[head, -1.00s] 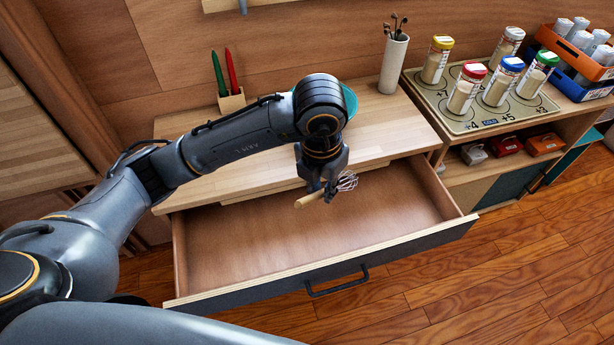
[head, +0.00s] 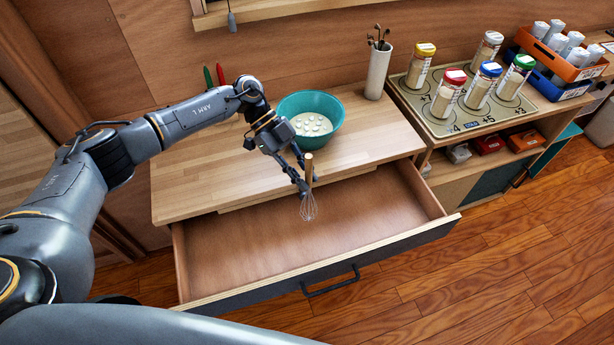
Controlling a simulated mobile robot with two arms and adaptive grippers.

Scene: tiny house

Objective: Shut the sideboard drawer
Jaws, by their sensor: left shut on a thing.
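The sideboard drawer (head: 240,262) is pulled out, with its dark front and black handle (head: 331,281) facing me. No object lies on the part of its floor that I see. The sideboard (head: 190,187) has a light wooden top. My left gripper (head: 303,188) is shut on a whisk (head: 308,205) with a wooden handle. The whisk hangs nearly upright, handle up and wires down, over the open drawer; I cannot tell whether it touches anything below. My right gripper is not in view.
A teal bowl (head: 325,108) with white round pieces stands on the sideboard top behind my left gripper. A white utensil holder (head: 377,74) stands at its back right. Spice jars stand on a mat (head: 455,126) to the right. The floor (head: 480,265) at front right is clear.

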